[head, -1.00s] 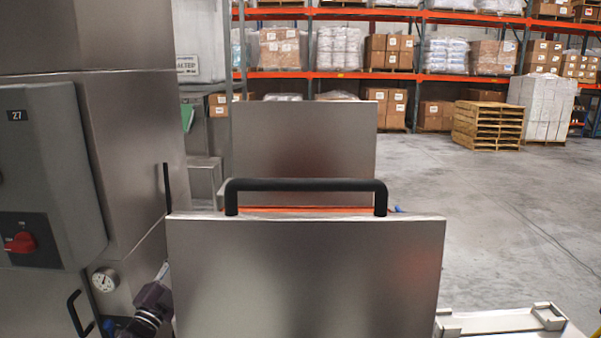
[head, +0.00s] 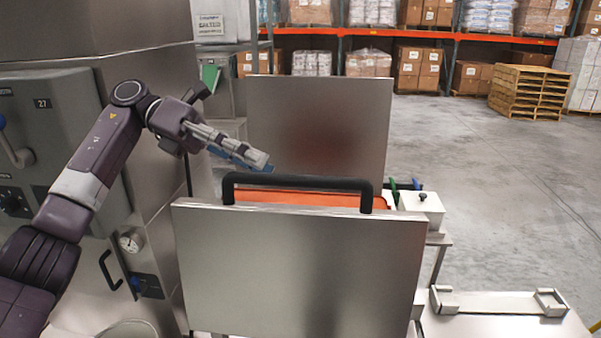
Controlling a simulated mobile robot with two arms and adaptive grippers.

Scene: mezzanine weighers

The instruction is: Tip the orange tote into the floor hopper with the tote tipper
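The orange tote (head: 300,198) shows only as an orange strip behind the top of a steel front panel (head: 300,265); the rest is hidden. A black bar handle (head: 297,182) rises from that panel's top edge. A taller steel plate (head: 318,120) stands behind the tote. These look like parts of the tote tipper. My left gripper (head: 258,163) is raised above and behind the handle's left end, its blue-tipped fingers pointing right, apparently apart from the handle. I see its fingers side-on and cannot tell their opening. My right gripper is out of view. I cannot make out the floor hopper.
A white lidded container (head: 420,207) and a low steel table (head: 505,318) are at right. Open concrete floor lies beyond, with wooden pallets (head: 528,92) and racking behind.

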